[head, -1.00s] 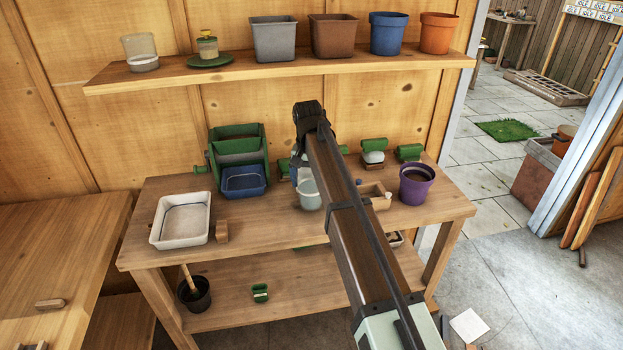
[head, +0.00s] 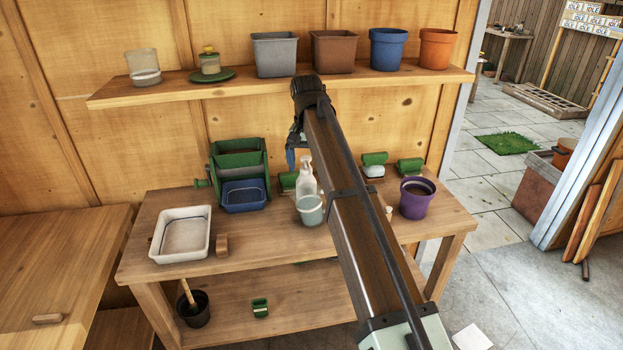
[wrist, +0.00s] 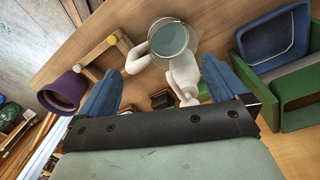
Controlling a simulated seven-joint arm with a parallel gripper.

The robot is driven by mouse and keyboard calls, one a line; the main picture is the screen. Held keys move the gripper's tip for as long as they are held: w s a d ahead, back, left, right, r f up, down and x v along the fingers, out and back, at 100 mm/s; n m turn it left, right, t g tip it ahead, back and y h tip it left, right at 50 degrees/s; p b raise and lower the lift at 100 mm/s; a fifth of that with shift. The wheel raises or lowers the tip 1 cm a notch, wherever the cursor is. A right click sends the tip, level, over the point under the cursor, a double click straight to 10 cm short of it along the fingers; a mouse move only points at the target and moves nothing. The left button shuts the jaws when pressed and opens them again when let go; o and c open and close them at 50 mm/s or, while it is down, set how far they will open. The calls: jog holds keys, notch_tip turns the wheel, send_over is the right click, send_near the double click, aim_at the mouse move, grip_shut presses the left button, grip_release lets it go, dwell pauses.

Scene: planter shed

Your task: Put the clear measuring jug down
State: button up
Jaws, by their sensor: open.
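The pale, see-through jug (head: 310,210) stands upright on the wooden bench, in front of a clear-white spray bottle (head: 306,177). In the wrist view the jug (wrist: 171,42) shows from above, with a grey-blue inside and a white handle at its left. My gripper (head: 291,160) is above the bench, higher than the jug and apart from it. In the wrist view its two blue fingers (wrist: 160,78) are spread wide with nothing held between them. The spray bottle (wrist: 185,78) shows between the fingers.
A white tray (head: 160,250), a green bin unit (head: 240,157) with a blue tray (head: 243,208), and a purple pot (head: 416,205) stand on the bench. Pots line the shelf (head: 290,84) above. Bare bench lies left of the jug.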

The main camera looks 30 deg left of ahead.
jog(key=shift+a+r, duration=0.1)
jog(key=shift+r, duration=1.4)
